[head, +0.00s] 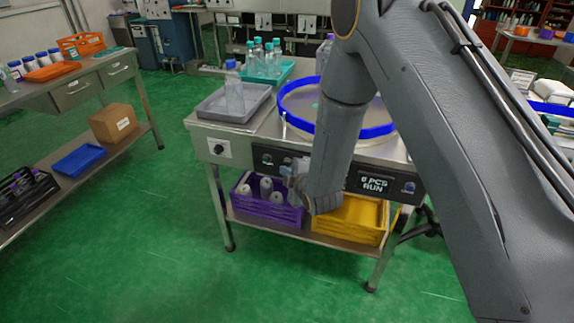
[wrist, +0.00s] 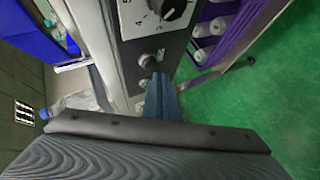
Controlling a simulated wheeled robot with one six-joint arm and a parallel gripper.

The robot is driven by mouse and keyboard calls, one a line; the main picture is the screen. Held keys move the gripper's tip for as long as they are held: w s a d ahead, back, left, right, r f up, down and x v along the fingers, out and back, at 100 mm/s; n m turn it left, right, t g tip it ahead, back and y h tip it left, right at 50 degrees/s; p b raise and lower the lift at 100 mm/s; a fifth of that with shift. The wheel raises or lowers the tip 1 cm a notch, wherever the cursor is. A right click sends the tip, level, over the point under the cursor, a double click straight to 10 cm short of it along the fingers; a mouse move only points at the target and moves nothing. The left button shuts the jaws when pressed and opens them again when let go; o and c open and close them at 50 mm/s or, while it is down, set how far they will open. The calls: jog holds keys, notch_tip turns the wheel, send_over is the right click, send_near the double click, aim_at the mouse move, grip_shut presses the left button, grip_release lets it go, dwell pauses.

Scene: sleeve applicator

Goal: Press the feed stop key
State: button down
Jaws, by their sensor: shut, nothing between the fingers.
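The dark control panel (head: 342,178) runs along the front of the steel applicator table, with several small round keys and a lit display (head: 374,184) reading "0 PCS" and "RUN". I cannot read any key's label, so I cannot tell which is the feed stop key. My gripper (head: 290,172) is at the left part of this panel, partly hidden by my wrist. In the wrist view, my gripper (wrist: 160,82) is shut and empty, its tips close to a round key (wrist: 148,61) on the panel. I cannot tell whether they touch it.
A black dial (head: 218,149) on a pale plate is left of the panel; it also shows in the wrist view (wrist: 172,8). A purple crate (head: 266,209) and a yellow crate (head: 350,222) stand on the shelf below. A grey tray (head: 205,108) and blue-rimmed bowl (head: 300,130) are above.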

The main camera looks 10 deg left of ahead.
jog(key=shift+w, duration=0.1)
dwell(0.6)
jog(key=shift+w, duration=0.3)
jog(key=shift+w+b, duration=0.35)
jog(key=shift+w, duration=0.1)
dwell(0.6)
jog(key=shift+s, duration=0.1)
jog(key=shift+s+p, duration=0.3)
jog(key=shift+s, duration=0.45)
jog(key=shift+s, duration=0.15)
jog(key=s, duration=0.1)
jog(key=s+p, duration=0.1)
jog(key=s, duration=0.2)
jog(key=shift+s+a, duration=0.25)
jog(key=shift+s, duration=0.1)
dwell(0.7)
